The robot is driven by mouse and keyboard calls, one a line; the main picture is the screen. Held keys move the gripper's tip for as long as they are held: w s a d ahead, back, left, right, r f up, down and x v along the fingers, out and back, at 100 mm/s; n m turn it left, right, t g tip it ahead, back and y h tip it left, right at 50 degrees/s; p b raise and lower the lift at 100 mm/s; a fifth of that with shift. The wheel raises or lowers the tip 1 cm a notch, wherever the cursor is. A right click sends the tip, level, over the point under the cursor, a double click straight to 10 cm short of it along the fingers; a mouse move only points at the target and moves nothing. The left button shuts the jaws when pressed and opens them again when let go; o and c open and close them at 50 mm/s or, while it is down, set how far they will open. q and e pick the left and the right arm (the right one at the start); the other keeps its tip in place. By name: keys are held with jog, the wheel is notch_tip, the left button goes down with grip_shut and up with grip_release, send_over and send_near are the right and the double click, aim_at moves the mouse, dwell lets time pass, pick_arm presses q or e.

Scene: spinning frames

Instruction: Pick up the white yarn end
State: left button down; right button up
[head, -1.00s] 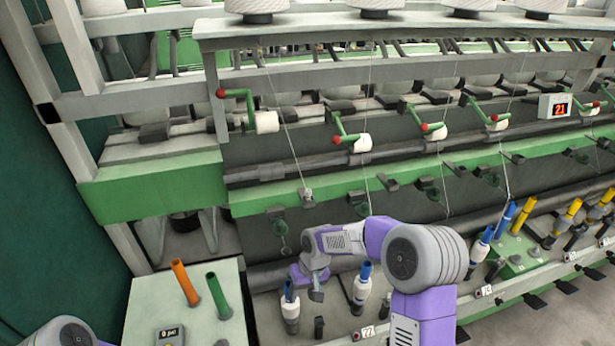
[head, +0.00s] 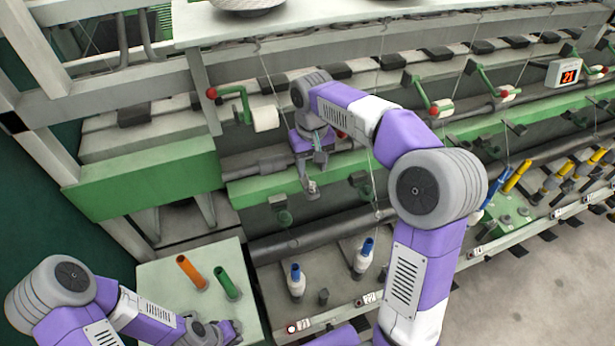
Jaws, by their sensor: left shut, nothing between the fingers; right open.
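A thin white yarn (head: 272,83) runs down from the upper frame behind my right arm; its lower end is hidden or too fine to make out. My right gripper (head: 319,158) is open, in front of the green rail, just above a small pale guide (head: 312,188) on it. I cannot tell whether the yarn lies between its fingers. My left gripper (head: 230,332) is shut and empty, low at the left by the pale side table; its fingertips are hard to see.
The side table (head: 160,275) carries an orange tube (head: 190,270) and a green tube (head: 227,284). Bobbins with blue tops (head: 296,281) stand on the lower spindle rail. A green arm with a white roller (head: 265,118) juts out left of my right gripper.

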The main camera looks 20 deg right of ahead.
aim_at(312, 183)
jog(key=f, duration=0.6)
jog(key=shift+s, duration=0.4)
jog(key=c, duration=0.8)
